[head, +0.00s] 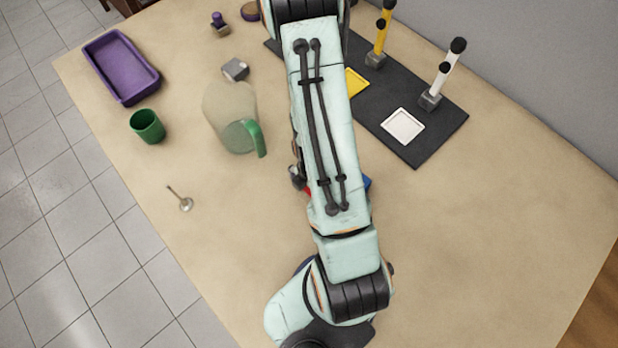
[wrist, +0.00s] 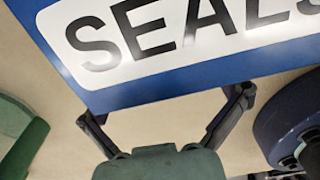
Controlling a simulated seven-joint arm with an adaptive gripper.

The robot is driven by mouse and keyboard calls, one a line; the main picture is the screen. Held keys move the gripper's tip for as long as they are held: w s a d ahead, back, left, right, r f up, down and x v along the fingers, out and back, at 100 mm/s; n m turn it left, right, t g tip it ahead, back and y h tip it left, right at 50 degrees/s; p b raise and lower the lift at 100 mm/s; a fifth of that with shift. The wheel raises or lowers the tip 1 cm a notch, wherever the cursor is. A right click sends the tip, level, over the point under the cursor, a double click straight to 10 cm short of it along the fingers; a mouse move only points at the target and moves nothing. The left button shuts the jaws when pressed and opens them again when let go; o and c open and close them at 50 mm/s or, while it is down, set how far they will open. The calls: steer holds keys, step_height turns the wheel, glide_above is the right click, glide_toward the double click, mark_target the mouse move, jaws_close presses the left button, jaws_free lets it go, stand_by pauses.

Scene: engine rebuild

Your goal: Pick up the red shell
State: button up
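I cannot make out a whole red shell. A small patch of red (head: 307,191) shows at the left edge of my arm in the head view; most of that object is hidden, so I cannot tell if it is the shell. My gripper (wrist: 165,109) is open, with its two fingers spread wide in the wrist view and nothing visible between them. A blue box or sign (wrist: 190,88) with a white "SEALS" label fills the top of that view. My arm hides most of the gripper in the head view.
A clear jug (head: 230,115) with a green handle, a green cup (head: 147,126), a metal valve-like piece (head: 184,203) and a purple tray (head: 122,68) stand left. A dark mat (head: 437,138) holds white and yellow pieces. The table's right front is clear.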

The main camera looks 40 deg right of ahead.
steer(key=c, duration=0.9)
steer(key=shift+c, duration=0.4)
steer(key=shift+r, duration=0.1)
step_height(320, 180, up, 9)
steer(key=shift+f, duration=0.2)
steer(key=shift+s+a+r, duration=0.1)
steer(key=shift+s+r, duration=0.05)
steer(key=shift+r, duration=0.2)
steer(key=d+r, duration=0.6)
steer(key=f, duration=0.7)
steer(key=shift+w+d+f, duration=0.1)
steer(key=shift+w+f, duration=0.15)
steer(key=shift+f, duration=0.1)
